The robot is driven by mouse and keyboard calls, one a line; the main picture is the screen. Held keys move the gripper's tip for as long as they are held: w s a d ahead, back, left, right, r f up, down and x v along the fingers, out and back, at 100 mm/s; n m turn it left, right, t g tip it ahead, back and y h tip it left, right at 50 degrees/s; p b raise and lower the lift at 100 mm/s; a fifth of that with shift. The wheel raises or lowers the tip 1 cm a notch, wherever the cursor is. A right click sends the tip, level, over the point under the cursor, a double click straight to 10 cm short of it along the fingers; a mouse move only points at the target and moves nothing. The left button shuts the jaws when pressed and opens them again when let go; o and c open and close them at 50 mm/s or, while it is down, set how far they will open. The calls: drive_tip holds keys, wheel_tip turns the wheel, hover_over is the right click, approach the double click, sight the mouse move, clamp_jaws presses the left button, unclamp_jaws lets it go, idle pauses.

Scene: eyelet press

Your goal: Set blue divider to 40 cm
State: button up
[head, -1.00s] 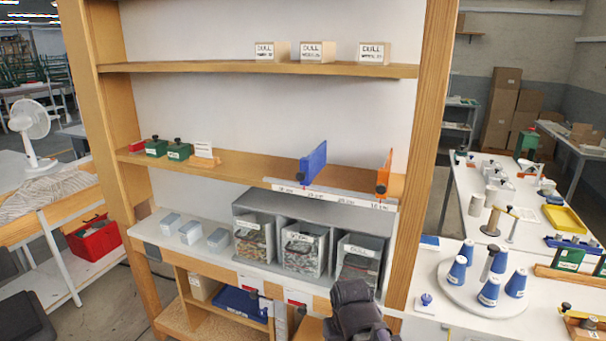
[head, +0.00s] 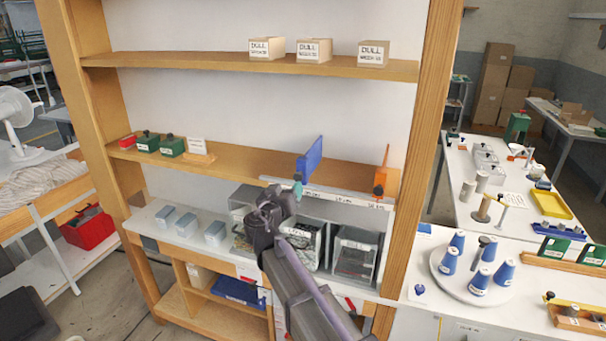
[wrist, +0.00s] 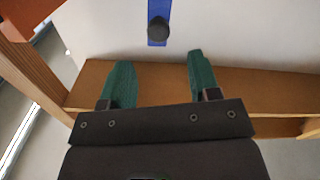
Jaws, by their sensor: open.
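The blue divider (head: 312,160) stands upright on the middle shelf, right of centre. In the wrist view the divider (wrist: 157,8) shows at the top centre as a narrow blue strip with a dark round knob (wrist: 158,31). My gripper (head: 298,186) is in front of the divider's lower front end. In the wrist view its two green fingers (wrist: 161,75) are apart with nothing between them, and the knob lies beyond their tips, between their lines. A white scale strip (head: 335,196) runs along the shelf's front edge; its marks are partly hidden by my arm and too small to read surely.
An orange divider (head: 383,172) stands to the right, near the shelf's right post. Green blocks (head: 171,147) and a small white card (head: 197,146) are at the shelf's left. Grey bins (head: 355,254) stand below. The shelf between the card and the blue divider is clear.

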sight(297, 178)
drive_tip(key=x, duration=1)
drive_tip(key=shift+f, duration=0.1)
drive_tip(key=c, duration=1)
drive_tip(key=a, duration=0.2)
drive_tip(key=w+a, duration=0.1)
drive_tip(key=a, duration=0.3)
drive_tip(key=shift+w+a, duration=0.1)
drive_tip(key=shift+w, duration=0.3)
drive_tip(key=o, duration=1)
drive_tip(key=shift+s, duration=0.1)
